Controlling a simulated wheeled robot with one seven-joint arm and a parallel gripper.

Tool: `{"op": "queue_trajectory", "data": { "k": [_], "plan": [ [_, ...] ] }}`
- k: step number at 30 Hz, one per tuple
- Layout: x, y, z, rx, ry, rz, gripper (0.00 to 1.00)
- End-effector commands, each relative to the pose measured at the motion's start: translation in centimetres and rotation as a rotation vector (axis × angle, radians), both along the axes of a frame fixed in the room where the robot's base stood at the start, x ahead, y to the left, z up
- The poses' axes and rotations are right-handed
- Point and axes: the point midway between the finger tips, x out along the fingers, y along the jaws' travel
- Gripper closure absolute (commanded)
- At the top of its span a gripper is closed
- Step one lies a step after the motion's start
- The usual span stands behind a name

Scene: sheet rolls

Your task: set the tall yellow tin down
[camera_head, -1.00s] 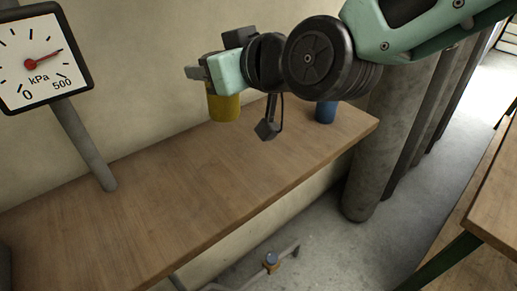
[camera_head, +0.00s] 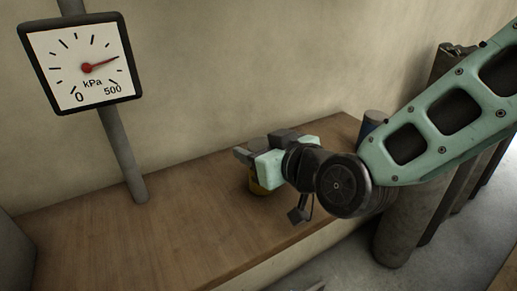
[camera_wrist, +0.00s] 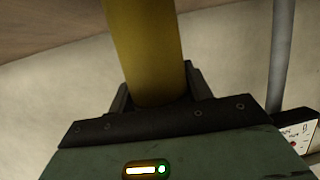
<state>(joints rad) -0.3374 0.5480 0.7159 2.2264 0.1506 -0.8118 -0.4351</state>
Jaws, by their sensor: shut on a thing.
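The yellow tin (camera_head: 257,186) shows only in its lower part below my gripper (camera_head: 252,157) in the head view; the gripper and wrist hide the rest. In the wrist view the tin (camera_wrist: 146,45) stands between the two dark fingers of my gripper (camera_wrist: 153,92), which is shut on it. The tin is over the wooden bench top (camera_head: 165,232), close to its surface. I cannot tell whether its base touches the wood.
A gauge marked kPa (camera_head: 84,62) stands on a grey post (camera_head: 122,155) at the left of the bench. Grey columns (camera_head: 405,225) stand beyond the bench's right end. The bench's middle left is clear.

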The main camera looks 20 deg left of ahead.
Motion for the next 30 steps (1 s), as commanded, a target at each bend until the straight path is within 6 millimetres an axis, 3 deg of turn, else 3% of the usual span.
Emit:
{"op": "queue_trajectory", "data": {
  "k": [12,13,15,26,30],
  "plan": [
    [0.0,0.0,-0.6,0.002,-0.004,0.000,0.83],
    [0.0,0.0,-0.5,0.001,-0.002,-0.001,0.42],
    [0.0,0.0,-0.5,0.001,-0.002,-0.001,0.29],
    [0.0,0.0,0.0,0.001,-0.002,0.000,0.29],
    [-1.0,-1.4,0.4,0.000,-0.006,0.001,0.29]
  ]
}}
